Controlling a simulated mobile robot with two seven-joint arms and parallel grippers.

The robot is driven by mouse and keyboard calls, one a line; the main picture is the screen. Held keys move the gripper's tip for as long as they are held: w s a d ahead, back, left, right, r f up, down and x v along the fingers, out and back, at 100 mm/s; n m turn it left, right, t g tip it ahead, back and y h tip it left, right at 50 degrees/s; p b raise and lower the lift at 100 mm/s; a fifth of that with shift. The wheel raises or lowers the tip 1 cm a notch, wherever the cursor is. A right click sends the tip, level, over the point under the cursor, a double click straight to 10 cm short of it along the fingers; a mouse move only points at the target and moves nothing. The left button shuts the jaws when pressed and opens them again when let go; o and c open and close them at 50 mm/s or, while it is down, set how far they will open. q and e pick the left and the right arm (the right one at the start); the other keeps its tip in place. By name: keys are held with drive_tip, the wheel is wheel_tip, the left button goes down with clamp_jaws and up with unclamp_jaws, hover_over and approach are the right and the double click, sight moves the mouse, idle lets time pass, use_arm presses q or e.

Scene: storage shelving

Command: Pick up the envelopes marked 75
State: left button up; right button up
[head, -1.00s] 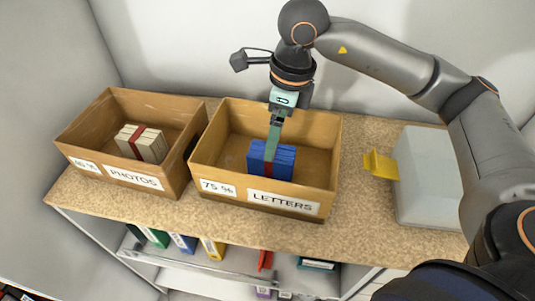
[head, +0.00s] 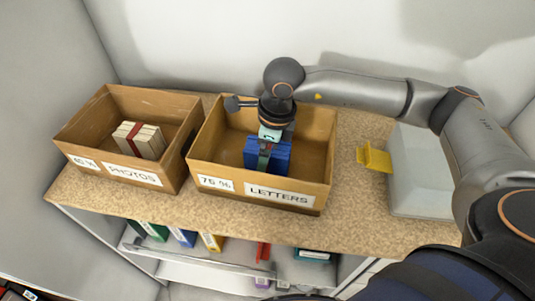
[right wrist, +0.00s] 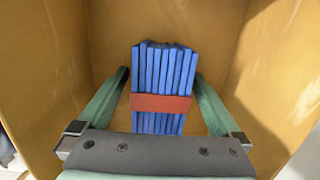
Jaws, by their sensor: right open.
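A bundle of blue envelopes (head: 281,156) with a red band stands in the cardboard box marked LETTERS and 75 % (head: 312,190). In the right wrist view the blue bundle (right wrist: 165,75) shows several envelopes on edge, the red band around them. My right gripper (head: 266,160) reaches down into this box at the bundle. In the right wrist view its green fingers (right wrist: 163,78) are apart, one on each side of the bundle, with small gaps. My left gripper is not in view.
A box marked PHOTOS (head: 180,178) stands to the left, holding a cream bundle (head: 150,143) with a red band. A grey box with a yellow tab (head: 377,158) is at the right. Binders (head: 183,238) sit on the shelf below. The counter's front strip is clear.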

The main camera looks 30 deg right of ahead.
drive_tip(key=shift+f+b, duration=0.2)
drive_tip(key=shift+b, duration=0.25)
idle(0.3)
drive_tip(key=c, duration=1.6)
